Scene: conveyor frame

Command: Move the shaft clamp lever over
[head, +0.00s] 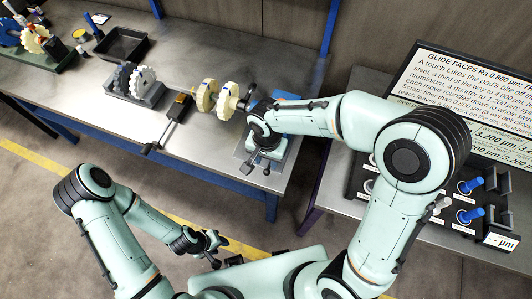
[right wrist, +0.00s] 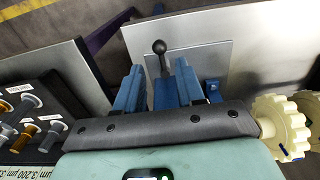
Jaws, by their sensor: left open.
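A lever with a black ball knob (right wrist: 159,47) stands over a bare metal plate in the right wrist view; I take it for the shaft clamp lever. My right gripper (right wrist: 158,75) is open, its two blue fingers apart on either side of the lever's stem. Whether a finger touches the stem I cannot tell. In the head view my right gripper (head: 258,160) is at the bench's right end, and the arm hides much of the clamp. Cream gears (head: 207,95) on a shaft lie just left of it. My left gripper (head: 212,250) is open and empty, in front of the bench.
A black and yellow device (head: 178,107) with a ball-ended crank lies left of the gears. Grey gears (head: 143,80) and a black tray (head: 122,46) are further left. A side table with a sign (head: 460,85) and blue-handled parts (head: 470,215) stands right.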

